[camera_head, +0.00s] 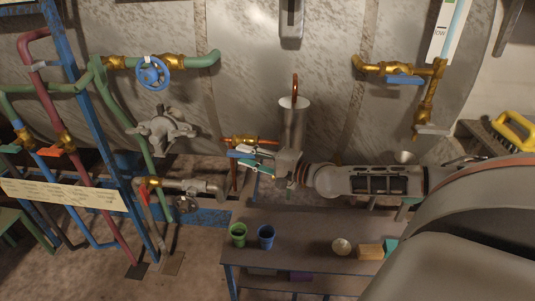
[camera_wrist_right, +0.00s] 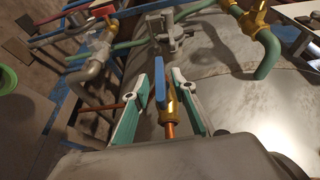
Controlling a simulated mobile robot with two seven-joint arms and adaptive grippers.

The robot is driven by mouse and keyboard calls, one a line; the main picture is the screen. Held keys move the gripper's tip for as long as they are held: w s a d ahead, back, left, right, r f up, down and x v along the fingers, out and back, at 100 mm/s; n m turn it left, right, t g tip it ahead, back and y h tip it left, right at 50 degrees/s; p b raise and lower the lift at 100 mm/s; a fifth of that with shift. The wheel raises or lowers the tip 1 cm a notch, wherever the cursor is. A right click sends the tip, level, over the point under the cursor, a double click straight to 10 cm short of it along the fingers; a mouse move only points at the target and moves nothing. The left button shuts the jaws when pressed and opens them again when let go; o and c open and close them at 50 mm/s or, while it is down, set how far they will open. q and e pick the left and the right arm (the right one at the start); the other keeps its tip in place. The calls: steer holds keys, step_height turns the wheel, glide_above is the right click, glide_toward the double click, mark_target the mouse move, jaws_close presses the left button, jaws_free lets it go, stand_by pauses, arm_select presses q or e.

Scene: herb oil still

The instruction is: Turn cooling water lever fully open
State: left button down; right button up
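The cooling water lever is most likely the blue lever (camera_head: 239,154) on a small brass valve (camera_head: 243,140) with a copper pipe, low in front of the big metal still. In the right wrist view the blue lever (camera_wrist_right: 160,82) stands between the fingers, with the brass valve body (camera_wrist_right: 172,105) just beside it. My right gripper (camera_head: 254,160) reaches in from the right; its teal-padded fingers (camera_wrist_right: 160,92) are apart, one on each side of the lever. I cannot tell whether either finger touches it. My left gripper is not in view.
A blue handwheel (camera_head: 153,73) and another blue-handled brass valve (camera_head: 404,79) sit higher up. Coloured pipes and a label board (camera_head: 62,194) stand left. A bench (camera_head: 290,222) below carries a green cup (camera_head: 238,234) and a blue cup (camera_head: 266,236).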

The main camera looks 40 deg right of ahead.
steer(key=v, duration=1)
steer(key=shift+r, duration=0.1)
